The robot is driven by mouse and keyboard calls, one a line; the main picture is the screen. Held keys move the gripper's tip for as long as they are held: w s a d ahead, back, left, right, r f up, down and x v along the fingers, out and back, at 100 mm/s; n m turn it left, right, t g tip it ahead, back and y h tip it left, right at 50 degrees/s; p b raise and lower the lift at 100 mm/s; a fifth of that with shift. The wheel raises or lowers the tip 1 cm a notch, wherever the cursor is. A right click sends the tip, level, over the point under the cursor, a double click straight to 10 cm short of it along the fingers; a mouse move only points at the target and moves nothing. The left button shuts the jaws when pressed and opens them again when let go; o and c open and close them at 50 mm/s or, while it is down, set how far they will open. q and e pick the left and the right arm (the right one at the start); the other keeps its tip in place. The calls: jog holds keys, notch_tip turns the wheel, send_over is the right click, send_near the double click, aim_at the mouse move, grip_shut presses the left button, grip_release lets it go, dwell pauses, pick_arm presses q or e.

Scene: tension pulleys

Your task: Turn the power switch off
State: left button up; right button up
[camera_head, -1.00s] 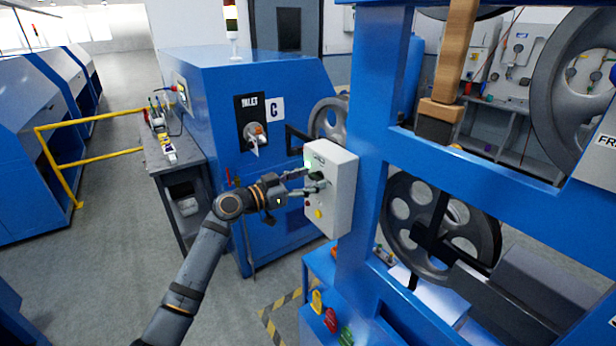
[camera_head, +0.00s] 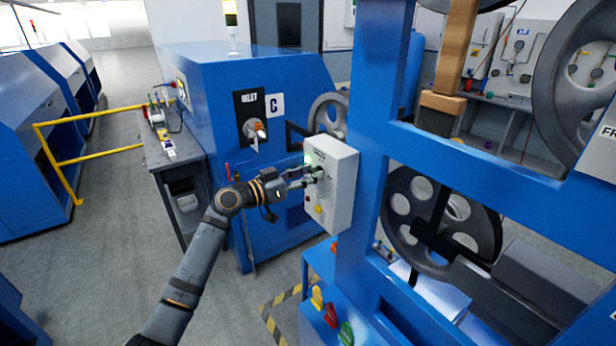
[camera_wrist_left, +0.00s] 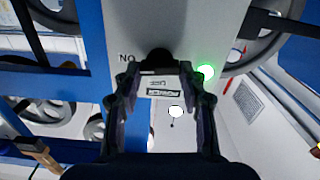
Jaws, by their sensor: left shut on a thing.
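The grey control box (camera_head: 340,180) is fixed to the side of the blue frame in the head view. Its dark power switch knob (camera_head: 318,173) is at my left gripper (camera_head: 309,177), mostly covered by the fingers. In the left wrist view the black knob (camera_wrist_left: 158,61) sits between the fingertips of the left gripper (camera_wrist_left: 160,78), which is shut on it. A label plate below it and an ON mark beside it appear upside down. A green lamp (camera_wrist_left: 205,72) glows beside the knob. My right gripper is not in view.
The blue frame (camera_head: 365,150) with large grey wheels stands right of the box. A blue machine (camera_head: 215,110) marked INLET and C stands behind the arm. A grey bench (camera_head: 165,150) and yellow railing (camera_head: 55,150) are to the left. Open floor lies at the lower left.

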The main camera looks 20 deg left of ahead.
pick_arm(q)
jog(key=n+b, duration=0.1)
jog(key=n, duration=0.6)
jog(key=shift+a, duration=0.1)
jog(key=n+p, duration=0.1)
jog(key=n, duration=0.3)
jog(key=shift+w+n, duration=0.1)
jog(key=shift+n, duration=0.2)
jog(key=n+p, duration=0.2)
jog(key=n, duration=0.2)
jog(key=shift+f+n, duration=0.15)
jog(key=shift+n, duration=0.25)
jog(key=shift+f, duration=0.1)
jog(key=o, duration=1.1)
jog(key=shift+a, duration=0.1)
jog(key=shift+o, duration=0.2)
jog(key=v, duration=1.1)
jog(key=shift+s+a, duration=0.3)
